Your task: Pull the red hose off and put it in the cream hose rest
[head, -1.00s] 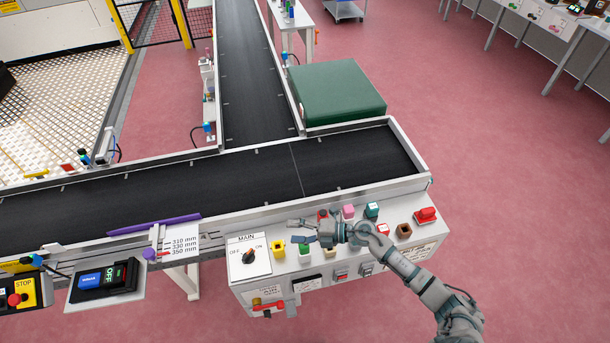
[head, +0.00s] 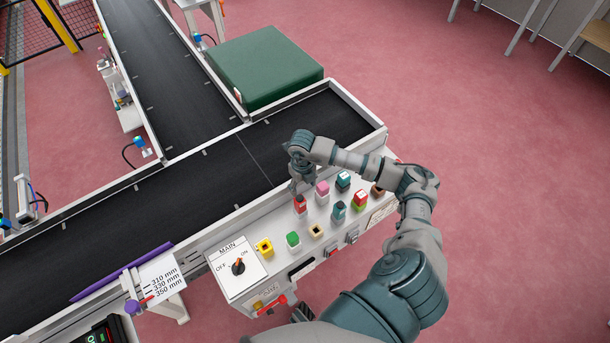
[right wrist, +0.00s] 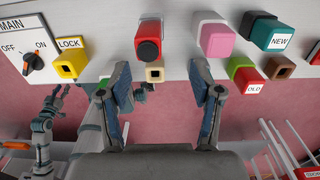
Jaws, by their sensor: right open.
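My right gripper (head: 298,188) is open, just above and behind the red hose in the head view. In the right wrist view its fingers (right wrist: 161,72) stand apart, with the cream rest between them. My left gripper (right wrist: 55,98) is small at the left there.
The panel also carries a yellow LOCK holder (head: 264,247), a green piece (head: 293,240), a pink piece (head: 322,188), a NEW block (head: 343,181) and an OLD block (head: 360,200). The MAIN switch (head: 238,267) is at left. The conveyor (head: 215,185) runs behind.

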